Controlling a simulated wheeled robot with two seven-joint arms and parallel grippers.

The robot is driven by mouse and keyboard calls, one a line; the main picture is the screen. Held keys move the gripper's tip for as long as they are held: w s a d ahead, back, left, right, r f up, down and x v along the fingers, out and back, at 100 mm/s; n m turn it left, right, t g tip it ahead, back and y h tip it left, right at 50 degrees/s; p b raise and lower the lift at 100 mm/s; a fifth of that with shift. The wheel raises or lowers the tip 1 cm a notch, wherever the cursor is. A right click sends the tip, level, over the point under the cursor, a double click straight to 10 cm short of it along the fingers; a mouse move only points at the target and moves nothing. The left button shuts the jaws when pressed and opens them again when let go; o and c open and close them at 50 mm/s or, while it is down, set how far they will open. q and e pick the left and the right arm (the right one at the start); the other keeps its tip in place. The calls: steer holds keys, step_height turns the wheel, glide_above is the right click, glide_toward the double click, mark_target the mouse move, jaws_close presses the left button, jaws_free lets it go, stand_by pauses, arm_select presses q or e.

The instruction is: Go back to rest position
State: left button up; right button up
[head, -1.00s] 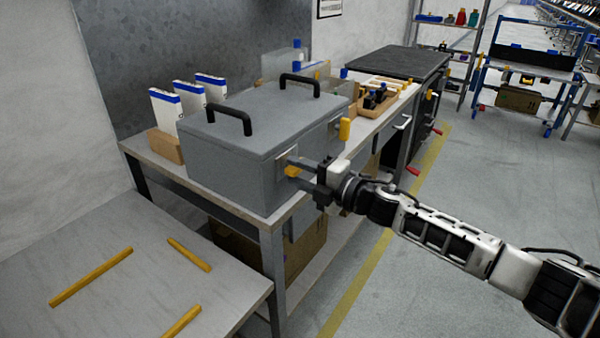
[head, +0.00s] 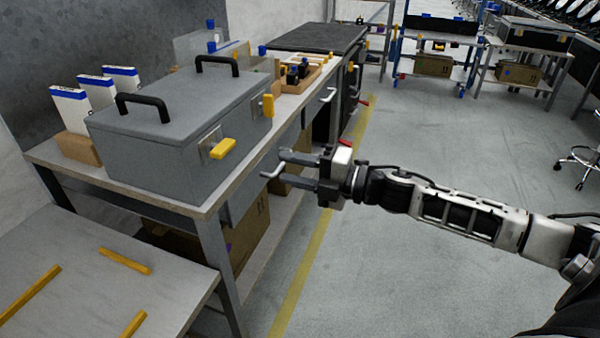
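My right gripper (head: 300,171) is in front of the workbench, over the aisle floor. Its two fingers point left and are apart, with nothing between them. A grey lidded case (head: 165,165) with two black handles stands on the workbench (head: 205,207), left of the gripper. Its lid is down. One yellow latch (head: 223,148) on its front sticks outward; the other yellow latch (head: 267,106) hangs upright at the right. The gripper is apart from both latches. My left gripper is not in view.
A nearer table (head: 160,300) with yellow strips is at the lower left. White-and-blue binders (head: 70,110) and a wooden tray (head: 298,80) share the bench. A brown box (head: 245,235) sits on the lower shelf. The floor (head: 430,270) to the right is clear, apart from a stool (head: 582,155) farther off.

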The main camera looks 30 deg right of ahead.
steer(key=shift+s+d, duration=0.35)
steer(key=shift+s, duration=0.2)
steer(key=s+a+f+m+g+h+p, duration=0.1)
steer(key=s+a+f+m+h, duration=0.2)
steer(key=s+a+f+m, duration=0.4)
steer(key=s+a+f+m+g+h+p, duration=0.1)
steer(key=s+a+f+m+g+h, duration=0.1)
steer(key=s+a+f+m+h, duration=0.2)
steer(key=s+a+f+m, duration=0.3)
steer(key=s+f+m, duration=0.4)
steer(key=m, duration=0.5)
steer(key=shift+s+m+g+h+p, duration=0.2)
steer(key=shift+m+g+h+p, duration=0.1)
steer(key=shift+m+p, duration=0.1)
